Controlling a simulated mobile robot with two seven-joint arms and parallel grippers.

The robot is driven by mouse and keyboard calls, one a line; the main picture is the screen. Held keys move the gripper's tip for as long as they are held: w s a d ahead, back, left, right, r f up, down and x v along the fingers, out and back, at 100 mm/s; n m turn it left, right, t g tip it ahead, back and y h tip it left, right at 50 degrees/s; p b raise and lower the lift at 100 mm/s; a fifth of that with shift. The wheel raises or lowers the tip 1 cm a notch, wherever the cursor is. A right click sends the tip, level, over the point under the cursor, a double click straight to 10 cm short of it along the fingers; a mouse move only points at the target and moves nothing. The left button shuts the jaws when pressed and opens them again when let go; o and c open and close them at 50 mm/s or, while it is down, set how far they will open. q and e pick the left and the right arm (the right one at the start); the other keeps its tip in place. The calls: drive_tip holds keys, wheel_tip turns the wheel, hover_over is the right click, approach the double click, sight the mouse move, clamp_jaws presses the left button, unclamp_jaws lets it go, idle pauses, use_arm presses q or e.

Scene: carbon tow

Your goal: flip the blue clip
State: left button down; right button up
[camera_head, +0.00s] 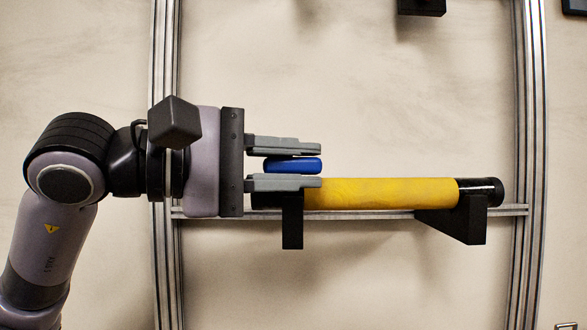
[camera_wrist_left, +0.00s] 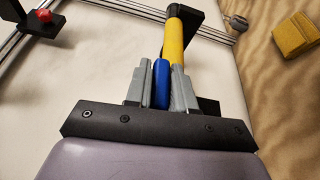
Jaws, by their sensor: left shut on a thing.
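The blue clip (camera_head: 293,165) is a small rounded bar between the two grey fingers of my left gripper (camera_head: 285,164) in the head view. My left gripper is shut on it, beside the left end of the yellow tube (camera_head: 385,192). In the left wrist view the blue clip (camera_wrist_left: 161,84) stands between the fingers, with the yellow tube (camera_wrist_left: 174,40) just beyond. The lower finger overlaps the tube's left end in the head view and partly hides it. I cannot tell whether the clip touches the tube. My right gripper is not in view.
The tube has black ends and rests on a left black bracket (camera_head: 292,225) and a right black bracket (camera_head: 468,222). They sit along a metal frame rail (camera_head: 360,215). A red object (camera_wrist_left: 45,15) on a black holder and a yellow block (camera_wrist_left: 294,35) stand farther off.

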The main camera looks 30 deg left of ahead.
use_arm(q)
drive_tip(key=shift+f, duration=0.4)
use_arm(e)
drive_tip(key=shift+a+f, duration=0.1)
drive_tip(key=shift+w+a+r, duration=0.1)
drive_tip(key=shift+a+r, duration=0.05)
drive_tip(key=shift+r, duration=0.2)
use_arm(q)
drive_tip(key=shift+f, duration=0.1)
drive_tip(key=c, duration=1)
unclamp_jaws()
drive_tip(key=shift+c, duration=0.2)
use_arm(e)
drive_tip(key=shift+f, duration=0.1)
